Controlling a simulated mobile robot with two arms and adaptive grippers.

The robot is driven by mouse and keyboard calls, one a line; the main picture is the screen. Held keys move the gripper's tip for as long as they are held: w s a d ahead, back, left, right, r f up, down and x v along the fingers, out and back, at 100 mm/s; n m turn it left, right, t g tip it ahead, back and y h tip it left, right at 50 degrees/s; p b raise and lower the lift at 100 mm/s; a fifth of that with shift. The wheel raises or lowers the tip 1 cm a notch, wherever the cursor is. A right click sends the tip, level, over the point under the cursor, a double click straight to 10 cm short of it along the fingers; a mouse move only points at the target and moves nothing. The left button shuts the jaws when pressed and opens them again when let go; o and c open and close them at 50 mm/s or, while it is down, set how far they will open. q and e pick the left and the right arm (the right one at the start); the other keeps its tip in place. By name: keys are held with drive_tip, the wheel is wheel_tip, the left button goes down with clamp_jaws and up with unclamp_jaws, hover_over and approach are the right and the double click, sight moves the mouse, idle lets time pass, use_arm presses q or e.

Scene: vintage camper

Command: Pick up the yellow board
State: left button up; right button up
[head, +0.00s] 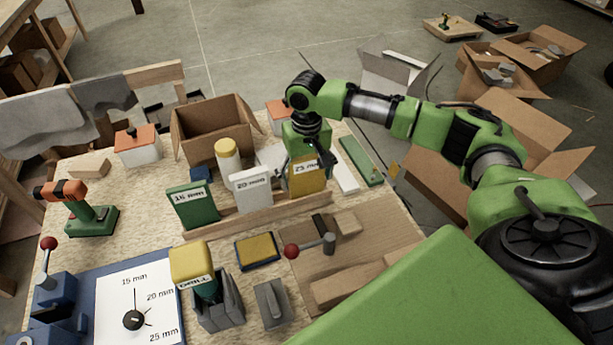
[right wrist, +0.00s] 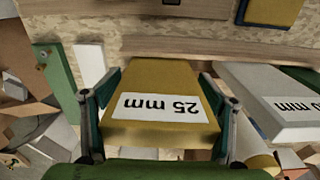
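The yellow board (head: 306,179), labelled 25 mm, stands upright in a wooden rack (head: 262,213) on the workbench. It is at the right end of a row with a white 20 mm board (head: 252,190) and a green board (head: 193,205). My right gripper (head: 306,170) comes down over it from above. In the right wrist view, the yellow board (right wrist: 165,85) lies between the two fingers, which appear to press on its side edges. Its lower end is still at the rack. My left gripper is not in view.
A cardboard box (head: 212,133) and a white bottle (head: 228,158) stand behind the rack. A green strip (head: 360,160) lies to its right. A red-knobbed lever (head: 311,247) and a yellow-topped pad (head: 257,251) are in front. A drill (head: 85,212) stands at left.

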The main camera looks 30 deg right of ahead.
drive_tip(key=c, duration=0.3)
drive_tip(key=shift+r, duration=0.15)
